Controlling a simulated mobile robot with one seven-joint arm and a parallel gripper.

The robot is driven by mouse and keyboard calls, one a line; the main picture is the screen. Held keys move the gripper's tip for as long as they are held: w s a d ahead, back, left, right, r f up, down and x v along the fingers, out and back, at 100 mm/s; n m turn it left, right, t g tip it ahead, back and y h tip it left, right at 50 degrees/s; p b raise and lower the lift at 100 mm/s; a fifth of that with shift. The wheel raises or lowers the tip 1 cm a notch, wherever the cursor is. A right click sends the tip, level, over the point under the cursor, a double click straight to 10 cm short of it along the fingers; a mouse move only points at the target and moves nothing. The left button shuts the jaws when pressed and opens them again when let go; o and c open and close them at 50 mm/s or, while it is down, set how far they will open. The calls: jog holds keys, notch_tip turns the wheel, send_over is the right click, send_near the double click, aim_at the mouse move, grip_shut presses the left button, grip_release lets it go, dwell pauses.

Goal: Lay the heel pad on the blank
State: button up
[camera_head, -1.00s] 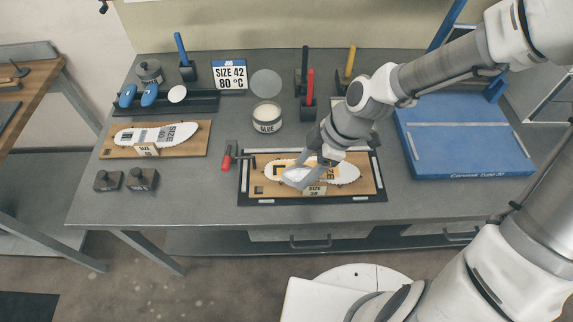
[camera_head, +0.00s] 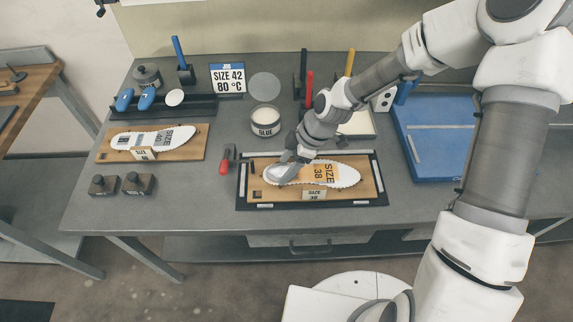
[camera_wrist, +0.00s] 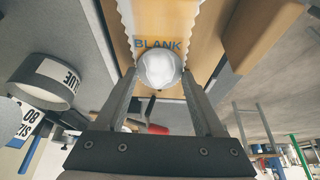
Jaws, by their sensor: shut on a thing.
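The blank (camera_head: 342,174), a white insole shape with a serrated edge and an orange "SIZE 38" area, lies on a wooden board (camera_head: 372,186) in a black frame. The word "BLANK" shows on it in the wrist view (camera_wrist: 158,43). My gripper (camera_wrist: 158,78) is shut on the heel pad (camera_wrist: 158,68), a small whitish rounded piece between the fingertips. In the head view my gripper (camera_head: 285,163) is over the blank's left end. I cannot tell whether the pad touches the blank.
A red-handled tool (camera_head: 225,164) lies just left of the frame. A glue jar (camera_head: 265,121) stands behind it. A second board (camera_head: 190,148) with a size 40 insole is at the left. A blue machine (camera_head: 440,140) takes up the right. Bare bench lies in front of the frame.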

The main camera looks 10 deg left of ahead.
jog(key=o, duration=1.3)
jog(key=shift+f, duration=0.1)
jog(key=p+v, duration=0.1)
jog(key=v, duration=1.1)
jog(key=shift+d, duration=0.1)
